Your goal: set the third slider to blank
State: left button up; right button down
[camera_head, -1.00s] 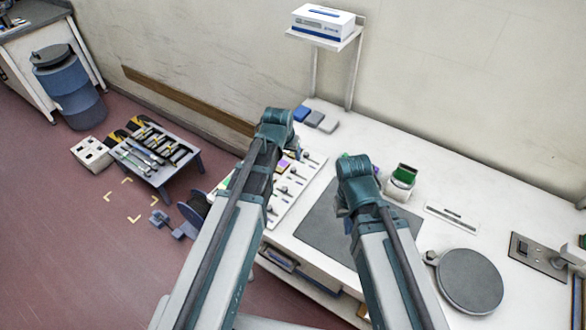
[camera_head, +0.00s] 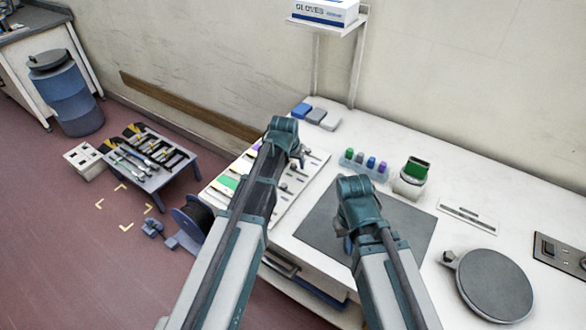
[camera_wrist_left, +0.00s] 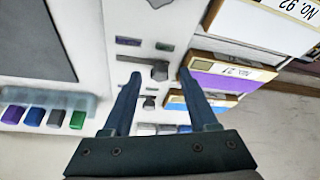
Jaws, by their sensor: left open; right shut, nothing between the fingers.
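The white slider panel (camera_head: 297,207) lies on the bench, partly hidden by my left arm. In the left wrist view, a dark grey slider knob (camera_wrist_left: 159,71) sits between the fingertips of my left gripper (camera_wrist_left: 159,78). The fingers are open on both sides of it; I cannot tell whether they touch it. More small knobs (camera_wrist_left: 150,103) show behind it in a row. I cannot tell which one is the third slider. A purple labelled card (camera_wrist_left: 232,81) lies beside the right finger. My right gripper (camera_head: 346,232) is shut and empty above the dark mat.
The dark grey mat (camera_head: 400,237) lies right of the panel. A rack of coloured pegs (camera_head: 365,166) and a white cup with a green top (camera_head: 412,177) stand behind it. A round grey plate (camera_head: 495,285) is at the right. A tool table (camera_head: 150,165) stands on the floor at left.

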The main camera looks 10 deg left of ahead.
pick_arm(q)
jog(key=shift+c, duration=0.2)
grip_shut()
dwell(1.3)
